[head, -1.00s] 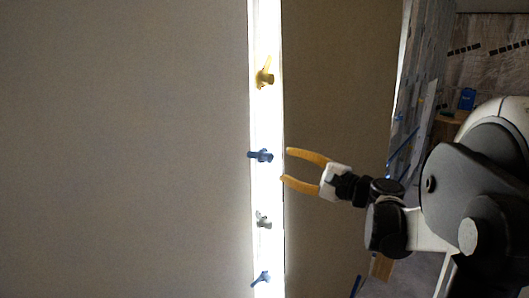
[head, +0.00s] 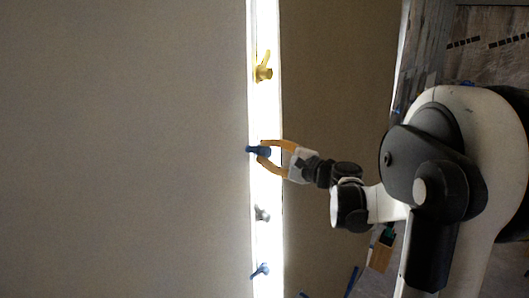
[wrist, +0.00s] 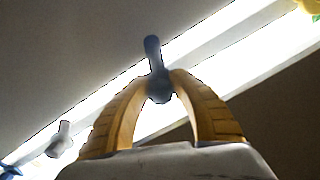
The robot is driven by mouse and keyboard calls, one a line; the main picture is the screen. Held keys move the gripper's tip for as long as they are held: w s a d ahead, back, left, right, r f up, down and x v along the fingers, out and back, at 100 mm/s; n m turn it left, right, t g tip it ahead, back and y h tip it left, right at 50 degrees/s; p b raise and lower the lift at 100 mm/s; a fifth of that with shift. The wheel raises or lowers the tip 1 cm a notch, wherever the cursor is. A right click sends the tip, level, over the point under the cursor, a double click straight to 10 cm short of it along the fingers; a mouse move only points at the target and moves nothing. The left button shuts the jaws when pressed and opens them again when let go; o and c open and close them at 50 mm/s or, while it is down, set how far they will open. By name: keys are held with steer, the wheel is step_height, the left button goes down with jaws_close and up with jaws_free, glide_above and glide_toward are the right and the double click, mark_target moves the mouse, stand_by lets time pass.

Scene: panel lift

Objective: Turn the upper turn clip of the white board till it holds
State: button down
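The white board looks to be the large panel (head: 120,150) at left in the head view, greyish in this light. Its right edge meets a bright strip (head: 266,110) carrying several turn clips. The upper blue turn clip (head: 252,150) has its narrow arm pointing left to the panel's edge; it also shows in the wrist view (wrist: 153,50). My gripper (head: 263,152) is at this clip from the right. In the wrist view its two yellow fingers (wrist: 163,84) lie on either side of the clip's round hub and appear to touch it. The fingers partly hide the hub.
A yellow clip (head: 263,69) sits above, a grey clip (head: 262,213) and another blue clip (head: 260,271) below on the strip. A brown panel (head: 335,90) lies right of the strip. A small box (head: 381,252) is at lower right.

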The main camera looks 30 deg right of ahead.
steer(key=shift+f+n+b, duration=0.2)
steer(key=shift+n+b, duration=0.45)
steer(key=shift+n, duration=0.45)
steer(key=shift+r+n+b, duration=0.1)
steer(key=shift+n+b, duration=0.2)
steer(key=shift+n, duration=0.9)
steer(key=c, duration=1.1)
jaws_free()
steer(key=shift+c, duration=0.2)
steer(key=v, duration=1.2)
